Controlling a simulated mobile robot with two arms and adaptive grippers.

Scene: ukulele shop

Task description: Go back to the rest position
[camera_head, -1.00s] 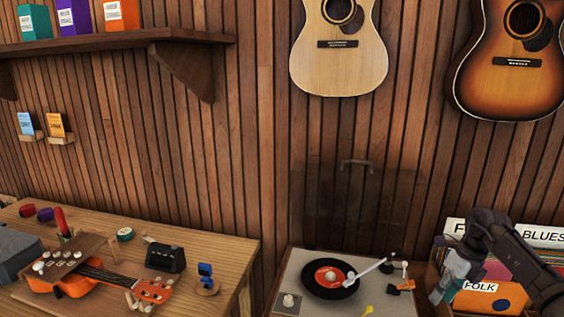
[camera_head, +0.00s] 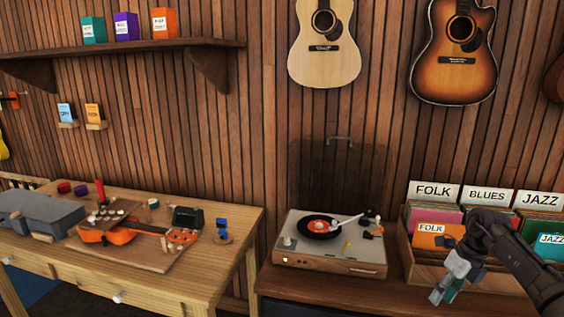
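My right gripper (camera_head: 446,288) hangs at the lower right, with its dark arm coming in from the right edge. It points down and to the left, in front of the record crate (camera_head: 409,262). Its fingers are small and seen at an angle, so I cannot tell whether they are open or shut. A teal patch shows at the fingertips, and I cannot tell if it is part of them. My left gripper is not in view.
A turntable (camera_head: 368,263) with a record (camera_head: 319,227) stands left of the gripper. A workbench (camera_head: 150,287) at the left holds an orange ukulele (camera_head: 118,237) and small tools. Guitars (camera_head: 325,62) hang on the wall. A gap separates bench and turntable stand.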

